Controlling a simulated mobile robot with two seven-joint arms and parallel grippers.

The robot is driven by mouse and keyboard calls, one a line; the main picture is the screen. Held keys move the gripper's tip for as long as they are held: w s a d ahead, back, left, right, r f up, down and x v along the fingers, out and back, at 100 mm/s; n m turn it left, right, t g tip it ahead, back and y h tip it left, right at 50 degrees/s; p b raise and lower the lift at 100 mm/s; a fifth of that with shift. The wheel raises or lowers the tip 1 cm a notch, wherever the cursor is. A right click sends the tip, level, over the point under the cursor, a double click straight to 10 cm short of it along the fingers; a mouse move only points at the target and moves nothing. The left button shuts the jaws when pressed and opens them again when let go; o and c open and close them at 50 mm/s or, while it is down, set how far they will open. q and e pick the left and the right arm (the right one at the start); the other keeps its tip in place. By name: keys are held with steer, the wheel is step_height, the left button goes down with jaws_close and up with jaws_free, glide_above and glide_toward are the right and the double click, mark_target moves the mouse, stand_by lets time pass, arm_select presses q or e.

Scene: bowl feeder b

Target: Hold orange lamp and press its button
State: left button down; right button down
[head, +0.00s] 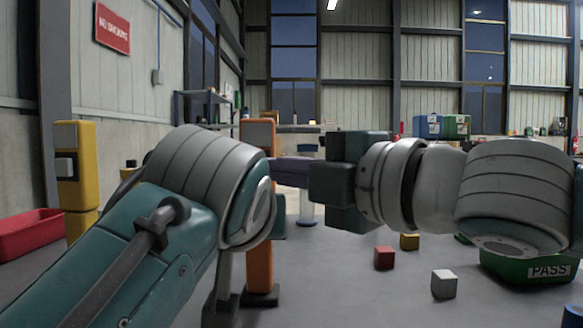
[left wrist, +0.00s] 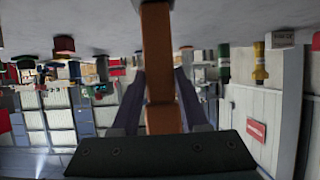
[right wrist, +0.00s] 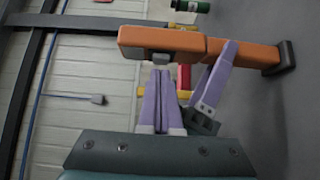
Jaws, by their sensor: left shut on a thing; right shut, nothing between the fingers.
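The orange lamp (head: 260,262) is an upright post with a pale panel near its top and a dark foot, partly covered by my left arm in the head view. In the left wrist view the lamp (left wrist: 160,62) stands between the fingers of my left gripper (left wrist: 161,78), which is shut on its post. In the right wrist view a small grey button (right wrist: 148,55) shows on the lamp's side. My right gripper (right wrist: 162,72) is shut and empty, its fingertips close to the button. I cannot tell whether they touch it. The left fingers grip the post lower down.
A yellow lamp (head: 76,195) stands at the left beside a red bin (head: 28,234). A green PASS bin (head: 525,268) sits beneath my right arm.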

steer(key=shift+x, duration=0.8)
steer(key=shift+w, duration=1.05)
arm_select(q)
steer(key=shift+f, duration=0.1)
steer(key=shift+c, duration=1.7)
jaws_free()
arm_select(e)
steer(key=v, duration=1)
